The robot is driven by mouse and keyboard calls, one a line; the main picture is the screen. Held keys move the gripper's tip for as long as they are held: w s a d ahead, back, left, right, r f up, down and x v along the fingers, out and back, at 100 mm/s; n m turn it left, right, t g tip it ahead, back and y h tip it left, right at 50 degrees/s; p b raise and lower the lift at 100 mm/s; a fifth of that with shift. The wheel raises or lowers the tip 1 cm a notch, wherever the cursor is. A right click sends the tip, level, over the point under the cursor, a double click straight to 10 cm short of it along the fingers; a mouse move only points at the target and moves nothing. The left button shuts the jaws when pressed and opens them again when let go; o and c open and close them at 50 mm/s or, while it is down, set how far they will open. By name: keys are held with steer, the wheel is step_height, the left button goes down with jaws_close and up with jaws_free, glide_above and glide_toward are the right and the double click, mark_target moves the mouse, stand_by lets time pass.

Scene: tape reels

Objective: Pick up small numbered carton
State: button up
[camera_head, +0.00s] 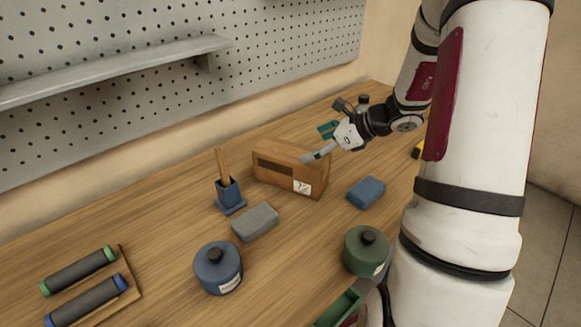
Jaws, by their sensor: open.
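The small numbered carton (274,170) is a brown box with a darker strip and a white number label on its front. It stands on the wooden table near the middle of the head view. My gripper (318,154) comes in from the upper right, open, with a light-grey finger at the carton's upper right edge. I cannot tell whether the finger touches the carton or is just above it. The other finger is not clearly seen. No object shows held in the gripper.
A blue holder with wooden sticks (229,192) and a grey block (255,222) stand left of and in front of the carton. A blue block (366,192) lies to its right. Blue (218,268) and green (365,251) jars stand nearer. A pegboard shelf (120,67) is behind.

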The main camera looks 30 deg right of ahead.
mark_target(293, 152)
steer(key=x, duration=0.8)
steer(key=shift+w+a+f, duration=0.1)
steer(key=shift+w+f, duration=0.05)
steer(key=shift+w, duration=0.2)
steer(key=c, duration=2)
step_height(293, 152, up, 10)
steer(key=shift+r, duration=0.1)
steer(key=shift+c, duration=0.2)
